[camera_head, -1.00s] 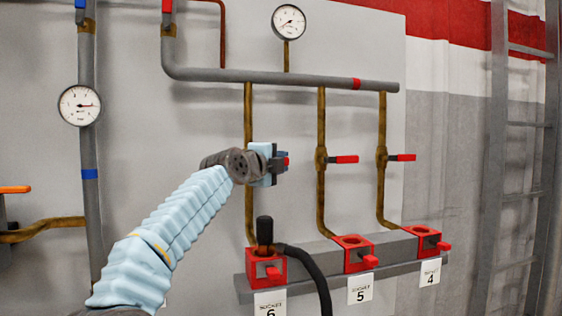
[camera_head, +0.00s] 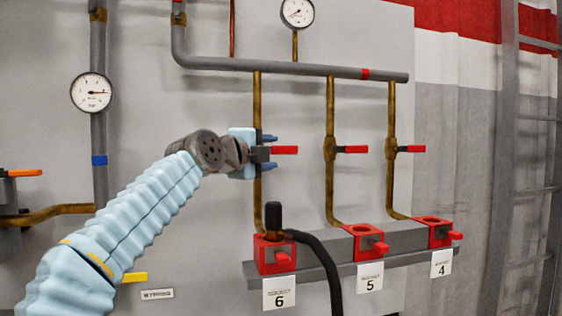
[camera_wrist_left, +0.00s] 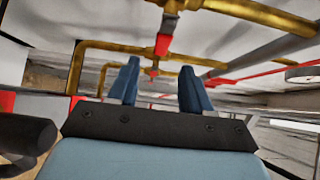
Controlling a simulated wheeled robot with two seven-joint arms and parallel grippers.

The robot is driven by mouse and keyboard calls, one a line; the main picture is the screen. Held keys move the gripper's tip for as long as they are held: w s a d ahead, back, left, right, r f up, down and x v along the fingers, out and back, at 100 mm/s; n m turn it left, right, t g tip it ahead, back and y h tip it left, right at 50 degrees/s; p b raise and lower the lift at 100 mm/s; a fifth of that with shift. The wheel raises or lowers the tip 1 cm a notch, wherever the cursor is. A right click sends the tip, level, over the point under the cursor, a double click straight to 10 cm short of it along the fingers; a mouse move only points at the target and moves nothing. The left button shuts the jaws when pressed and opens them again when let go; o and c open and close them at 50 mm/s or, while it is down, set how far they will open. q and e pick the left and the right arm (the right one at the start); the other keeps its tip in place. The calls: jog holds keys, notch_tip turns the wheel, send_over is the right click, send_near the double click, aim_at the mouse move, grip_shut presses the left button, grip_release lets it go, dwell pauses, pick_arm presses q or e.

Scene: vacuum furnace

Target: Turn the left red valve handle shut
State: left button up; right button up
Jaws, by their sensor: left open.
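The left red valve handle (camera_head: 285,150) points sideways to the right from the leftmost of three brass pipes (camera_head: 257,100). Its valve body is hidden behind my left gripper (camera_head: 269,152). The gripper's blue fingers are open, one above and one below the line of the handle, near its base. I cannot tell whether they touch it. In the left wrist view the two fingers (camera_wrist_left: 158,87) are apart, and a red handle (camera_wrist_left: 164,43) on a brass pipe shows beyond them. My right gripper is not in view.
Two similar red handles, the middle (camera_head: 356,149) and the right (camera_head: 417,149), also point right. Below is a grey rail (camera_head: 410,257) with red blocks numbered 6, 5 and 4. A black hose (camera_head: 325,262) hangs from block 6. A ladder (camera_head: 500,200) stands at right.

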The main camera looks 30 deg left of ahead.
pick_arm(q)
jog(key=shift+s+d+b, duration=0.2)
jog(key=shift+s+b, duration=0.15)
jog(key=shift+s, duration=1.9)
